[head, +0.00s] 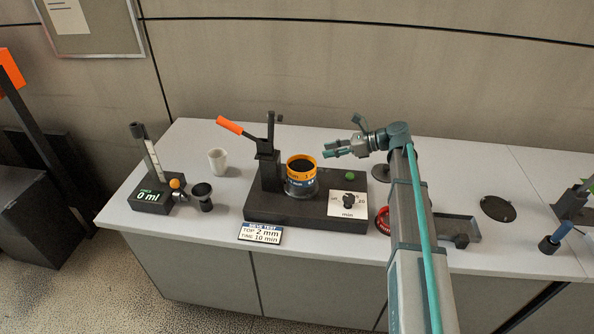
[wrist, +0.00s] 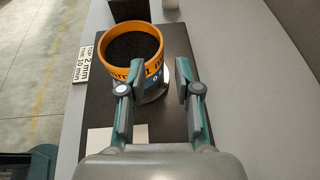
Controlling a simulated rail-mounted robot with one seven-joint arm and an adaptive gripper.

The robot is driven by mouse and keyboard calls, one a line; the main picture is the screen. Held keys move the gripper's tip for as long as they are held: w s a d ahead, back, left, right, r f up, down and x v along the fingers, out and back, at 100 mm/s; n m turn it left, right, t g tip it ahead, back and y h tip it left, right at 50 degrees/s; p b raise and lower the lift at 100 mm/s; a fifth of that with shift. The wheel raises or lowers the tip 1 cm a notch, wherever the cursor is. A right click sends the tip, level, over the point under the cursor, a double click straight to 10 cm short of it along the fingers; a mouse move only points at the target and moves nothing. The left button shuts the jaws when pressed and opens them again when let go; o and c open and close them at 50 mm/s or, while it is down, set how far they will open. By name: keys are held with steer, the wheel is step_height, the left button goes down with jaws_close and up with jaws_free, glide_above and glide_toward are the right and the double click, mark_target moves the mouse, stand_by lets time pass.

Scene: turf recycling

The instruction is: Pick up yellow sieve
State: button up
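The yellow sieve (head: 301,174) is a short orange-yellow ring filled with dark granular material. It sits on top of a sieve with a blue label (head: 299,184), in a stack on the dark shaker base (head: 262,210). In the wrist view the yellow sieve (wrist: 118,75) is at the upper left, beyond my fingers and mostly left of the gap between them. My gripper (head: 340,150) is to the right of the sieve and slightly above it in the head view. It is open and empty; the wrist view shows a clear gap between its fingers (wrist: 160,78).
A post with an orange-handled lever (head: 229,125) stands just left of the stack. A dial panel (head: 347,204) and a green button (head: 350,176) are on the base's right. A white cup (head: 217,161), a dark cup (head: 203,197) and a measuring device (head: 150,199) stand further left.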

mark_target(302, 168)
steer(key=p+x, duration=0.2)
steer(key=x, duration=0.7)
steer(key=shift+w+a, duration=0.15)
steer(key=shift+a, duration=0.15)
jaws_close()
